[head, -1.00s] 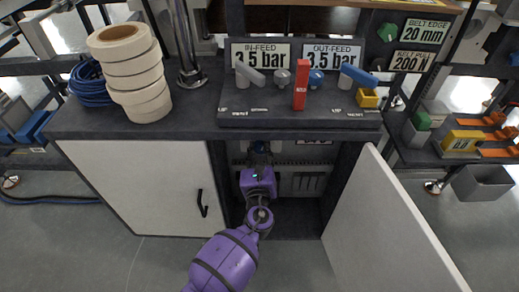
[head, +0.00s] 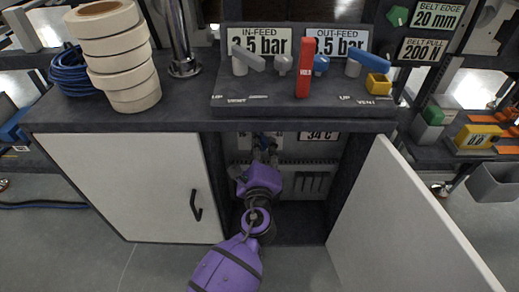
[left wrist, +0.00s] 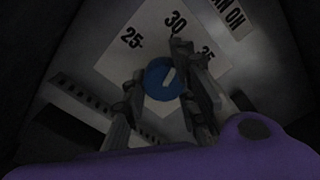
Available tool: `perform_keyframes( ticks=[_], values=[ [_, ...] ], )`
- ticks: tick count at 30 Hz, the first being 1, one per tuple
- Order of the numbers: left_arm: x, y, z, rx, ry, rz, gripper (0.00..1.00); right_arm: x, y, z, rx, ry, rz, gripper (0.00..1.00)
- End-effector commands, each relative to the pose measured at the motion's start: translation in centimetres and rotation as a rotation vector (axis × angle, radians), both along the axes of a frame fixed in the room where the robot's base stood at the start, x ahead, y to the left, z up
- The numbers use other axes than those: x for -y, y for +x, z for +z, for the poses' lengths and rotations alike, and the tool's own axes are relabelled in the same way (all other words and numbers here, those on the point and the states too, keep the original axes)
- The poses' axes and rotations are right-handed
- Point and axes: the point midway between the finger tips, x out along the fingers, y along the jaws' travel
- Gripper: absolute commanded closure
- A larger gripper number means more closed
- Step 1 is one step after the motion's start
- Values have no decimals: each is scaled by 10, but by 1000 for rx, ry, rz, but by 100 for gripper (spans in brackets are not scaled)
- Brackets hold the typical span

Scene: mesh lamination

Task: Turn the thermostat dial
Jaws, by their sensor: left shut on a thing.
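The thermostat dial (left wrist: 160,80) is a round blue knob with a white pointer mark. It sits on a pale plate (left wrist: 112,72) printed 25, 30 and 35, seen tilted in the left wrist view. My left gripper (left wrist: 163,74) has one finger on each side of the dial and is shut on it. In the head view my left gripper (head: 266,145) reaches into the open cabinet, and the dial is hidden there. A sign reading 34 C (head: 319,136) shows inside the cabinet, partly cut off by the worktop. My right gripper is not in view.
The open cabinet door (head: 400,225) stands to the right of my arm, and a closed door (head: 130,185) is on the left. The worktop edge (head: 130,125) overhangs the opening. A lever panel (head: 270,104) and tape rolls (head: 120,60) are on top.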

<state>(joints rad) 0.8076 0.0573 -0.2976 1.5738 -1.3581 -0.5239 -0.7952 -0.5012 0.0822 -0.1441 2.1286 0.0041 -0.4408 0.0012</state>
Motion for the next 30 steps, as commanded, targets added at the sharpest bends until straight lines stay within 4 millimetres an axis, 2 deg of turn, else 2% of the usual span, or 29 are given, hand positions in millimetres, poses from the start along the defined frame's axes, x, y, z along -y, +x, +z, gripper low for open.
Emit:
perform_keyframes(
  ticks=[1,12,28,29,30],
  values=[
    [-7,-2,-13,-19,-28,15,100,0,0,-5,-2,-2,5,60],
    [-6,-1,-13,-18,-179,16,100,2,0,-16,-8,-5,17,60],
    [-5,-2,-12,-18,-202,14,100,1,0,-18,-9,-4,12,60],
    [-5,-2,-12,-18,-202,14,72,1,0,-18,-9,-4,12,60],
    [-5,-2,-12,-18,-201,14,67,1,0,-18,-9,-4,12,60]
  ],
)
